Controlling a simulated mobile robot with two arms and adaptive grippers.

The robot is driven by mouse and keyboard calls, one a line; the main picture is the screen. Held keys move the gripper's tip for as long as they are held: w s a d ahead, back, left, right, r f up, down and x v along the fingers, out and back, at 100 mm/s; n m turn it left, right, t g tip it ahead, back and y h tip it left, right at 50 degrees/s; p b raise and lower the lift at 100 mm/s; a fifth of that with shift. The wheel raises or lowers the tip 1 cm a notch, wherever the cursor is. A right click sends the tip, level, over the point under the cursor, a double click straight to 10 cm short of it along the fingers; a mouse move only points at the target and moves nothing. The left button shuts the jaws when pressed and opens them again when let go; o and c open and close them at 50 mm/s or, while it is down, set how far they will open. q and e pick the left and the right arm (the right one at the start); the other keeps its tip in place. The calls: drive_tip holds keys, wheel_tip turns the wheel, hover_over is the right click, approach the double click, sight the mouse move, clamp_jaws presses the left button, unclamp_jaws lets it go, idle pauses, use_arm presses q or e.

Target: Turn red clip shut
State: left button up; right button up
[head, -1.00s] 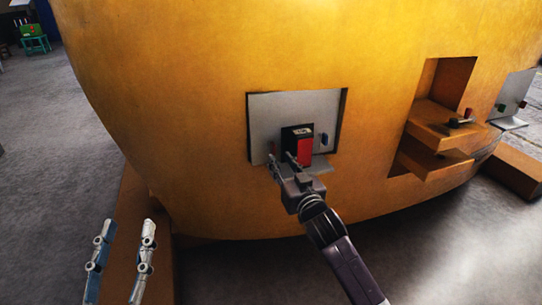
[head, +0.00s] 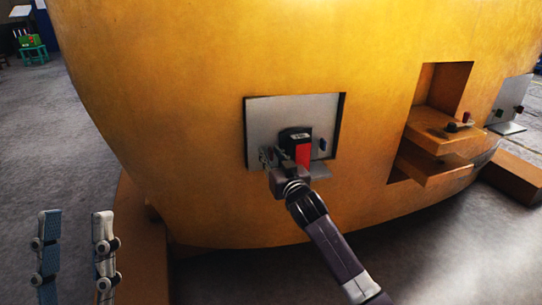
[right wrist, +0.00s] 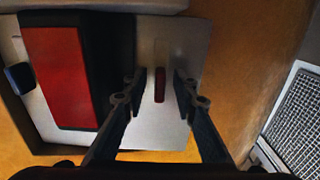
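The red clip (right wrist: 160,85) is a narrow upright bar on the grey metal panel (right wrist: 178,135). In the right wrist view it stands between the two fingers of my right gripper (right wrist: 160,92), with a gap on both sides. That gripper is open and also shows in the head view (head: 272,158), at the panel's lower left, where its fingers mostly hide the clip. A black block with a red face (right wrist: 60,75) is left of the clip in the right wrist view. My left gripper (head: 76,258) is open and empty at the lower left.
A dark blue clip (head: 322,145) sits right of the block in the head view. The panel is recessed in a large yellow casting (head: 200,100). A stepped opening with ledges (head: 432,125) is to the right. A mesh-topped object (right wrist: 295,112) shows in the right wrist view.

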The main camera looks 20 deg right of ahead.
drive_tip(key=shift+c, duration=0.6)
clamp_jaws()
